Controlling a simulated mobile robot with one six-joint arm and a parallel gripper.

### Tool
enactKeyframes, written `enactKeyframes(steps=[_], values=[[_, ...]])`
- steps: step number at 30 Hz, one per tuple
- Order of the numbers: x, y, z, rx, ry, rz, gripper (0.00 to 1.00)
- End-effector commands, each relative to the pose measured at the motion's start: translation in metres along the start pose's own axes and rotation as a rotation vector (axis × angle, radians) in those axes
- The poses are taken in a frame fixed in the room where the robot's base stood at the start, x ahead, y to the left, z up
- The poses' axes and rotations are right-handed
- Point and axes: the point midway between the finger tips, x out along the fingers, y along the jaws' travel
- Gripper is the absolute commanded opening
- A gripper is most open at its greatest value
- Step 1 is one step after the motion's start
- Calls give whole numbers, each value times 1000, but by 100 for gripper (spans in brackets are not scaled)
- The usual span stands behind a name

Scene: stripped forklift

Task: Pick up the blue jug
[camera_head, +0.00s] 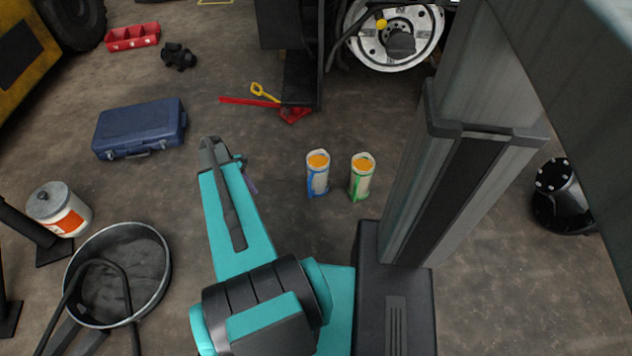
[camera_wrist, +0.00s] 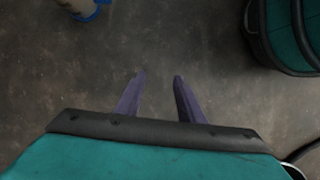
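The blue jug (camera_head: 318,175) is a pale container with an orange top and a blue handle and base, upright on the floor in the head view. A similar jug with green trim (camera_head: 361,178) stands just to its right. In the wrist view, part of a blue-trimmed jug (camera_wrist: 84,6) shows at the top left edge, cut off by the frame. My gripper (camera_wrist: 159,78) has two purple fingers apart with bare floor between them. In the head view my gripper (camera_head: 250,186) is mostly hidden behind my arm, to the left of the blue jug and apart from it.
A blue case (camera_head: 140,129) lies at left. A white bucket (camera_head: 60,208) and a round black pan (camera_head: 118,275) are at lower left. A red tool (camera_head: 250,101) lies near the forklift wheel (camera_head: 394,36). A black flanged part (camera_head: 563,195) stands at right. Floor around the jugs is clear.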

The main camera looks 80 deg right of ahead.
Motion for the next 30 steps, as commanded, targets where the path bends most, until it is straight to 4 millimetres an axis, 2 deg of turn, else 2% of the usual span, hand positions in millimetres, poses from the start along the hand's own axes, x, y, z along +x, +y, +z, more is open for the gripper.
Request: enactKeyframes(steps=[1, 6, 12, 15, 21, 30], values=[[4, 20, 9, 14, -1, -2, 35], [7, 72, 47, 37, -10, -7, 35], [12, 121, 95, 62, -24, -16, 35], [14, 136, 113, 69, -28, -18, 35], [14, 148, 129, 73, -34, -21, 35], [14, 148, 129, 73, -34, -21, 35]])
